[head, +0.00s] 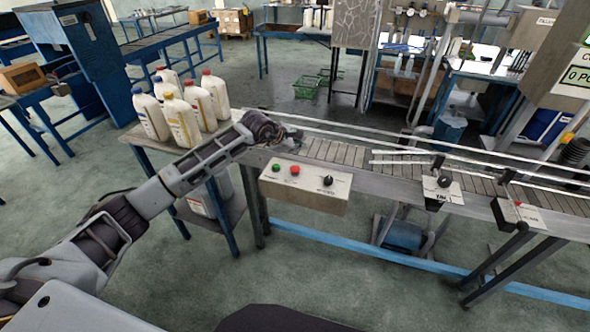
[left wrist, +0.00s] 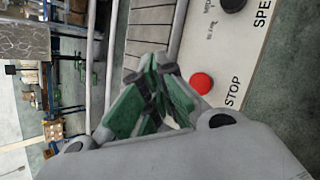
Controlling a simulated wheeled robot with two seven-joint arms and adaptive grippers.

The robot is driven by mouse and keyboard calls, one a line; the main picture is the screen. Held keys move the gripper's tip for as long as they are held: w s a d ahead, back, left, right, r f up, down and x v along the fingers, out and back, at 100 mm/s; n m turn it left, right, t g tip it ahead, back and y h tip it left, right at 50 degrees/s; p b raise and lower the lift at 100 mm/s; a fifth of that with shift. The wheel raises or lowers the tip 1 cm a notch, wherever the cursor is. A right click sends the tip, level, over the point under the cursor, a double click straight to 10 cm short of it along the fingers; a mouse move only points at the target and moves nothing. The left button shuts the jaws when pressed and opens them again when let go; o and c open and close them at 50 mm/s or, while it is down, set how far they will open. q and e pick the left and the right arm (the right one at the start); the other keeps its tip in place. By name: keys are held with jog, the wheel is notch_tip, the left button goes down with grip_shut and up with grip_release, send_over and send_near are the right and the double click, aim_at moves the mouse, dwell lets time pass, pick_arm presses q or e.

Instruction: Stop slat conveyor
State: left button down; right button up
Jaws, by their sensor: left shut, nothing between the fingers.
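The slat conveyor (head: 345,153) runs from the middle to the right in the head view. Its control box (head: 310,187) on the near side has a green button (head: 276,168), a red button (head: 295,170) and a black knob (head: 328,181). My left gripper (head: 293,136) is above the conveyor's left end, behind the box and apart from the buttons. In the left wrist view its green-padded fingers (left wrist: 160,95) are shut and empty. There the red button (left wrist: 201,83) shows beside the word STOP, right of the fingertips. The green button is hidden in that view. My right gripper is not in view.
Several white bottles (head: 183,119) with red, yellow and blue caps stand on a side table (head: 160,146) left of the conveyor. Guide rails (head: 400,146) run along the conveyor. Another small panel (head: 441,190) sits further right. Floor in front is clear.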

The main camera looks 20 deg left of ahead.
aim_at(297, 169)
pick_arm(q)
jog(key=shift+f+b, duration=0.55)
jog(key=shift+f, duration=1.45)
jog(key=shift+f+b, duration=0.65)
jog(key=shift+f, duration=0.15)
jog(key=shift+f+b, duration=0.3)
jog(key=shift+f, duration=0.2)
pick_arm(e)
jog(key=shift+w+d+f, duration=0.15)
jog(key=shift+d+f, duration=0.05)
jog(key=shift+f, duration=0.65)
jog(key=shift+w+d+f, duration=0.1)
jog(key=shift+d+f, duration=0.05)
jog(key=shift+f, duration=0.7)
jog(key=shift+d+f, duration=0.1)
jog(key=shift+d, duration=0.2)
pick_arm(q)
jog(key=shift+f, duration=0.1)
